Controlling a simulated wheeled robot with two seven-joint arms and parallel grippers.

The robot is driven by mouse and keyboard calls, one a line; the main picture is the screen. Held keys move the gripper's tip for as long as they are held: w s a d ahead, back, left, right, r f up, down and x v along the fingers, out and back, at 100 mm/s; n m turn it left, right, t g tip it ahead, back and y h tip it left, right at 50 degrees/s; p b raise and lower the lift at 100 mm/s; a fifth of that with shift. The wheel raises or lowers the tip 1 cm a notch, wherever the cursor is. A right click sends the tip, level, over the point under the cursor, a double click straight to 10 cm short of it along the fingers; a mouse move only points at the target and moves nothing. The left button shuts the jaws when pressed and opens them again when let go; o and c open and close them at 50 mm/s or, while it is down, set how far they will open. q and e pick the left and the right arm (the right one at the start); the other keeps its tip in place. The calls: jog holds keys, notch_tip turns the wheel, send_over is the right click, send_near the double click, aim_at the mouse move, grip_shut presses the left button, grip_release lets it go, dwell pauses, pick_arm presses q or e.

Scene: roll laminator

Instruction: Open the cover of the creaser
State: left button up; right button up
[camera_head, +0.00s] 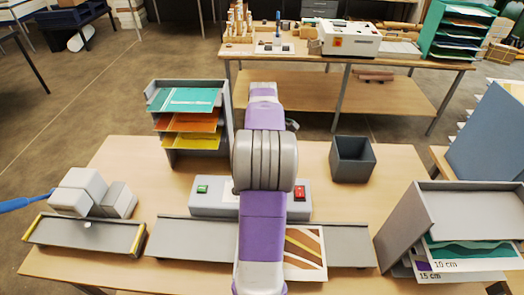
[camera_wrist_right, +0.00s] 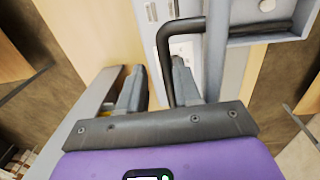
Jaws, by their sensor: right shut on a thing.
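The creaser (camera_head: 213,210) is a low grey machine in the middle of the table, with a green button at its left and a red one at its right. My purple and grey right arm hides its middle. In the right wrist view my right gripper (camera_wrist_right: 160,80) is shut on a dark bent bar handle (camera_wrist_right: 163,52), which passes between its fingers. The handle joins a grey panel (camera_wrist_right: 215,50), apparently the cover; how far it is open I cannot tell. The right gripper is hidden in the head view. My left gripper is not in view.
A paper rack (camera_head: 188,152) stands behind the creaser, and a dark bin (camera_head: 352,160) stands behind right. Grey blocks (camera_head: 88,192) and a tray (camera_head: 60,235) are at left. A grey shelf unit (camera_head: 405,215) is at right. A printed sheet (camera_head: 306,250) lies in front.

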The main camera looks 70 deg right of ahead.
jog(key=shift+o, duration=1.2)
jog(key=shift+d+f, duration=0.2)
jog(key=shift+d, duration=0.25)
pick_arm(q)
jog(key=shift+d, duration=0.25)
pick_arm(e)
jog(key=shift+a, duration=0.2)
jog(key=shift+d, duration=0.1)
jog(key=shift+w+r, duration=0.1)
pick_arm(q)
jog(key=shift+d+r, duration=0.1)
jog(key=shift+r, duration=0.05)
pick_arm(e)
notch_tip(320, 180, up, 8)
jog(key=shift+a+f, duration=0.2)
jog(key=shift+a, duration=0.15)
